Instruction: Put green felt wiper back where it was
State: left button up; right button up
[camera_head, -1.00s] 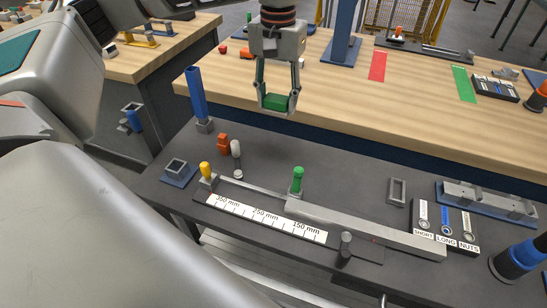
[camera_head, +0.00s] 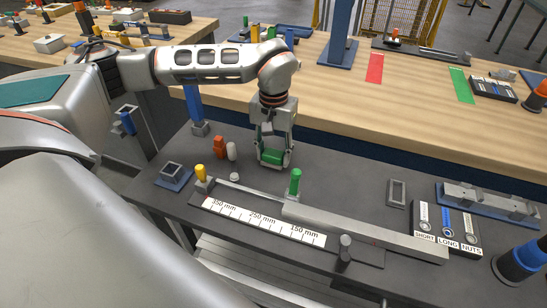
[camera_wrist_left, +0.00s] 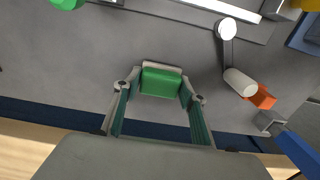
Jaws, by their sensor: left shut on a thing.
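The green felt wiper (camera_head: 273,158) is a green block with a pale backing. It is held between the fingers of my left gripper (camera_head: 274,162), low over the dark bench top, behind the ruler fixture. In the left wrist view the wiper (camera_wrist_left: 161,82) lies between the two fingertips (camera_wrist_left: 160,92), with grey bench surface around it. I cannot tell whether its underside touches the bench. My right gripper is not in view.
The ruler fixture (camera_head: 263,225) with a green-capped post (camera_head: 295,182) stands in front. An orange block (camera_head: 219,147) and a white cylinder (camera_head: 231,151) stand left of the gripper, near a blue post (camera_head: 194,105). Bench right of the wiper is clear (camera_head: 345,180).

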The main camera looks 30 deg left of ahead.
aim_at(273, 153)
pick_arm(q)
jog(key=shift+f, duration=0.8)
jog(key=shift+f, duration=0.15)
jog(key=o, duration=1)
notch_tip(273, 153, up, 12)
jog(key=shift+r+p, duration=0.2)
jog(key=shift+p, duration=0.25)
